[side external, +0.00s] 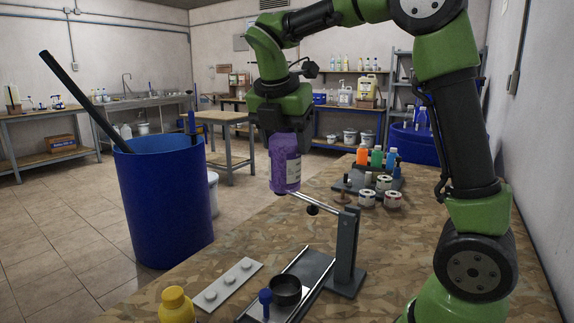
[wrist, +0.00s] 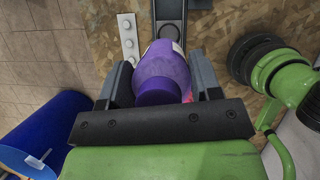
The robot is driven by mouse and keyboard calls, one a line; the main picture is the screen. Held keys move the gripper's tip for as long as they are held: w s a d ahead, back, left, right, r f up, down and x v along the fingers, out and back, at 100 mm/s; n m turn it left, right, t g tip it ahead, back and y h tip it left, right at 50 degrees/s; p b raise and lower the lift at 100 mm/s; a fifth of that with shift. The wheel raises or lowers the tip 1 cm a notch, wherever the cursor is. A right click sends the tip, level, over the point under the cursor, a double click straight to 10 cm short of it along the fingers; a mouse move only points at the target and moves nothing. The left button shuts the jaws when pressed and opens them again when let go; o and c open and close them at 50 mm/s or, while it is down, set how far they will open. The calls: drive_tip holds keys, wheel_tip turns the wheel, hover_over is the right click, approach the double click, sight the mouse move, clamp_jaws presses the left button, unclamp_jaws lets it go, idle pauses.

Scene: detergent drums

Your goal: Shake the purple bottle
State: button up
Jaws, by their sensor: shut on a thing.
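The purple bottle (side external: 285,165) is upright in my gripper (side external: 281,128), held in the air above the table's left edge area. It carries a pale label low on its side. In the wrist view the purple bottle (wrist: 162,75) sits between the two dark fingers of my gripper (wrist: 163,80), which are shut on it. Its upper part is hidden by the gripper in the side view.
A blue drum (side external: 165,205) with a dark rod stands left of the table. A metal stand (side external: 346,250) with a rail, a black cup (side external: 286,290), a white strip (side external: 228,284) and a yellow bottle (side external: 177,306) are in front. Small coloured bottles (side external: 377,158) stand behind.

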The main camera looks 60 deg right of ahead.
sight(287, 172)
wheel_tip(287, 172, down, 6)
drive_tip(key=shift+s+f, duration=0.1)
drive_tip(key=shift+f, duration=0.15)
wheel_tip(287, 172, up, 7)
drive_tip(key=shift+r, duration=0.1)
drive_tip(key=shift+f, duration=0.25)
wheel_tip(287, 172, down, 7)
drive_tip(key=shift+r, duration=0.1)
wheel_tip(287, 172, up, 7)
drive_tip(key=shift+f, duration=0.1)
drive_tip(key=shift+r, duration=0.25)
drive_tip(key=shift+f, duration=3.65)
drive_tip(key=shift+r, duration=0.15)
